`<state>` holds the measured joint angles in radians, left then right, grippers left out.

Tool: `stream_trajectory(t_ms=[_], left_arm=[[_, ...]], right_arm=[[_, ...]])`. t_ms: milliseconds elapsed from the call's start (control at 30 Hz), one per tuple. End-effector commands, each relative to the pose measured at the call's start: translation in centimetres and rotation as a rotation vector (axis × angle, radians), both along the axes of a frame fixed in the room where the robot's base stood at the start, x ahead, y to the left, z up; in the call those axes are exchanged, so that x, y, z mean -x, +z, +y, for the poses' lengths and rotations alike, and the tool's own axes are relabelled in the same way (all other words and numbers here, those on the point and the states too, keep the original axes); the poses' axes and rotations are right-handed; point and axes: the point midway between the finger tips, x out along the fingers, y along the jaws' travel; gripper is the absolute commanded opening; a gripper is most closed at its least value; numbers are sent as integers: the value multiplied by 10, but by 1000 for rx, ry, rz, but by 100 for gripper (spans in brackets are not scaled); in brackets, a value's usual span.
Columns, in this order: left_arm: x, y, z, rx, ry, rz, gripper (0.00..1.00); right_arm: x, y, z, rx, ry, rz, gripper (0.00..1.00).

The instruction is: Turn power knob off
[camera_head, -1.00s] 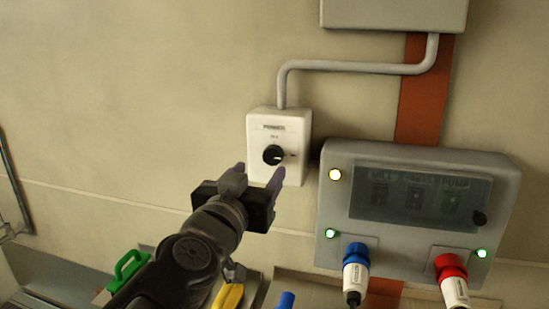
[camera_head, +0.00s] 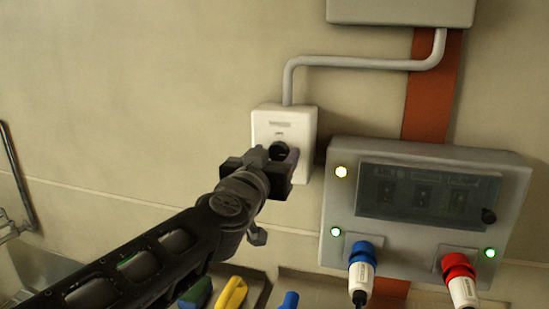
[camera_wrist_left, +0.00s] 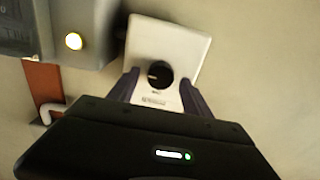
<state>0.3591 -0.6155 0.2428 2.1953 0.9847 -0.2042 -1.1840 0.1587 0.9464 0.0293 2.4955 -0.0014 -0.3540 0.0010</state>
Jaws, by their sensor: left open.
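The power knob (camera_head: 279,150) is a round black knob on a white switch box (camera_head: 285,117) on the wall. In the left wrist view the knob (camera_wrist_left: 159,74) sits on the white box (camera_wrist_left: 172,40), between and just beyond the two fingertips. My left gripper (camera_head: 276,155) is open in front of the box, with its fingers on either side of the knob. I cannot tell whether the fingers touch it. The gripper hides the lower part of the knob and box in the head view. My right gripper is not in view.
A grey panel (camera_head: 422,237) with lit lamps, a blue plug (camera_head: 362,256) and a red plug (camera_head: 458,268) is to the right of the switch box. A grey conduit (camera_head: 350,63) runs up from the box.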

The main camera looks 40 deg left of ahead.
Motion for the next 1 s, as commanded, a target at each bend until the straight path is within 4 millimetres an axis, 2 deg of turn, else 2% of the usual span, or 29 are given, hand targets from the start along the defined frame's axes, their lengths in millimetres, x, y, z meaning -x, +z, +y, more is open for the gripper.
stream_trajectory(t_ms=[300,1000], left_arm=[[-3,0,1,-1,1,-1,57],[-2,0,1,0,1,0,0]], right_arm=[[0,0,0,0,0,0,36],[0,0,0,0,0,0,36]])
